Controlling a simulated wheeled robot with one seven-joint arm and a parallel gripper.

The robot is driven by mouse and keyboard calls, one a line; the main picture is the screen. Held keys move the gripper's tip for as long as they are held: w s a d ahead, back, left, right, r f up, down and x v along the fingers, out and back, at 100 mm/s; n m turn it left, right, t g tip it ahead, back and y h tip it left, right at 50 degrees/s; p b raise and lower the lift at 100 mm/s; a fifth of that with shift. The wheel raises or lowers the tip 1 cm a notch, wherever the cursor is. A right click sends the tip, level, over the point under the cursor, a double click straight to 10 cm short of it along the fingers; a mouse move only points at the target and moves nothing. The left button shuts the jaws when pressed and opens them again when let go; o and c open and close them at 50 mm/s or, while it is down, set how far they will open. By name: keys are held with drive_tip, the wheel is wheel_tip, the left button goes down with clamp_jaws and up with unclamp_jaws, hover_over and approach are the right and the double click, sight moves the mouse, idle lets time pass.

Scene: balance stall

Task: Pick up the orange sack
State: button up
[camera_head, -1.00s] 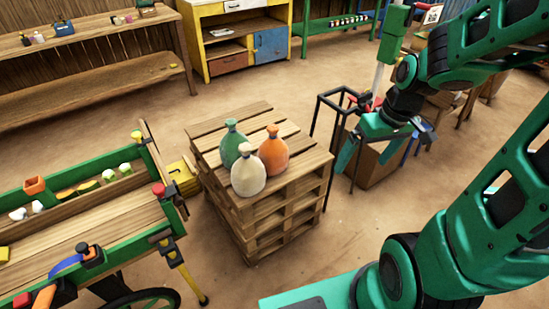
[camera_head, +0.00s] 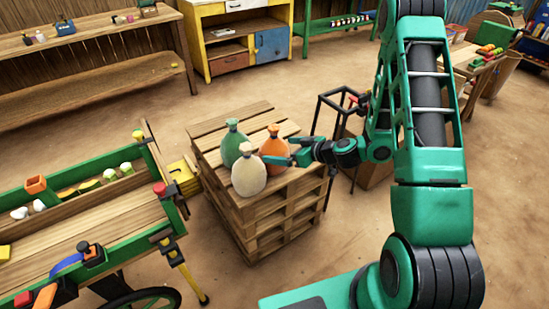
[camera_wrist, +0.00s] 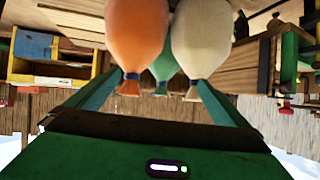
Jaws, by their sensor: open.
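The orange sack (camera_head: 272,145) stands upright on a stack of wooden pallets (camera_head: 247,215), beside a green sack (camera_head: 231,140) and a cream sack (camera_head: 249,175). My gripper (camera_head: 280,150) is open at the right side of the orange sack, and its fingers partly cover it in the head view. In the wrist view, which is upside down, the orange sack (camera_wrist: 137,35) is toward the left finger and the cream sack (camera_wrist: 200,38) toward the right. The green sack (camera_wrist: 163,66) shows between them, behind. I cannot tell whether a finger touches a sack.
A green cart (camera_head: 95,205) with small goods stands left of the pallets. A black metal frame (camera_head: 335,110) and a box stand behind my arm at the right. Shelves (camera_head: 85,45) and a yellow cabinet (camera_head: 235,45) line the back. Bare floor lies in front of the pallets.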

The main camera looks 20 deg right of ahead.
drive_tip(key=m+t+h, duration=0.2)
approach(273, 149)
drive_tip(key=w+f, duration=0.1)
drive_tip(key=w+d+f, duration=0.1)
drive_tip(key=shift+w+f, duration=0.35)
drive_tip(key=shift+f, duration=0.05)
drive_tip(key=shift+d+f, duration=0.15)
drive_tip(key=shift+f, duration=0.15)
drive_tip(key=shift+f+m+h, duration=0.3)
drive_tip(key=shift+x, duration=5.5)
drive_tip(key=shift+r, duration=0.2)
drive_tip(key=c, duration=1.7)
drive_tip(key=shift+w+r, duration=0.1)
drive_tip(key=shift+r, duration=0.05)
drive_tip(key=shift+c, duration=1.1)
